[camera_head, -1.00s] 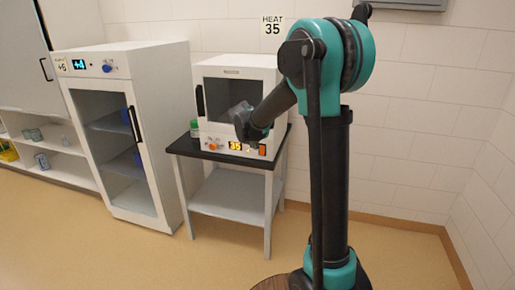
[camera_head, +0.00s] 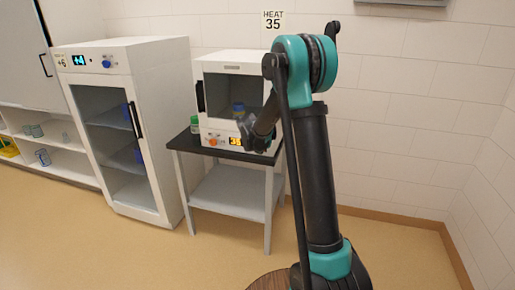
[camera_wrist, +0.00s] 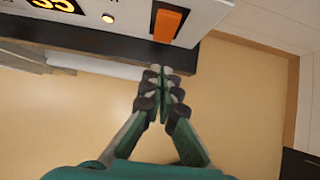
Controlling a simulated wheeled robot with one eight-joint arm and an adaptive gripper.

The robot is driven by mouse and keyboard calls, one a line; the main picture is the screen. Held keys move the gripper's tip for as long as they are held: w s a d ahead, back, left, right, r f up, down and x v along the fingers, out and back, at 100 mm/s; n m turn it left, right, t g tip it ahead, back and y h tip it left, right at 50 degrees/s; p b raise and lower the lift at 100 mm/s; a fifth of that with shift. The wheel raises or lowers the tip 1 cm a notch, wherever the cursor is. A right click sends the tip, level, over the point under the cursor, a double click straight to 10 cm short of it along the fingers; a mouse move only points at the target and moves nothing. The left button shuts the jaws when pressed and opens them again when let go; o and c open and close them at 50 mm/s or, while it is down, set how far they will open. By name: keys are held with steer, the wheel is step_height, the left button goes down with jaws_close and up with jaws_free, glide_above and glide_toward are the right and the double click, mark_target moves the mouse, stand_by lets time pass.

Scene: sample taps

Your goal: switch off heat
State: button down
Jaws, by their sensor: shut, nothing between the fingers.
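The heat cabinet (camera_head: 232,69) is a white box with a dark window, standing on a black-topped table under a "HEAT 35" sign (camera_head: 273,20). Its front panel has an orange knob (camera_head: 213,141) and a lit yellow display (camera_head: 235,141), which reads 35 in the wrist view (camera_wrist: 52,5). An orange rocker switch (camera_wrist: 166,24) sits on the panel's right part in the wrist view; in the head view my arm hides it. My gripper (camera_wrist: 160,76) is shut and empty, its fingertips just below the switch in the wrist picture. Contact is not visible.
The table's dark edge (camera_wrist: 100,43) runs below the panel. A green-capped bottle (camera_head: 195,125) stands left of the cabinet, and a blue-capped one (camera_head: 239,109) shows behind its window. A white fridge (camera_head: 148,60) with a lit display stands left.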

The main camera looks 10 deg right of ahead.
steer(key=shift+w+d+f, duration=0.1)
steer(key=shift+w+d, duration=0.15)
steer(key=shift+w, duration=0.35)
steer(key=shift+w+d+f, duration=0.1)
steer(key=shift+w+d, duration=0.2)
steer(key=shift+w, duration=0.25)
steer(key=shift+w+d, duration=0.25)
steer(key=shift+w, duration=0.35)
steer(key=shift+w+f+t, duration=0.15)
steer(key=shift+w+t, duration=0.1)
steer(key=shift+t, duration=0.05)
steer(key=shift+d, duration=0.1)
steer(key=shift+r, duration=0.9)
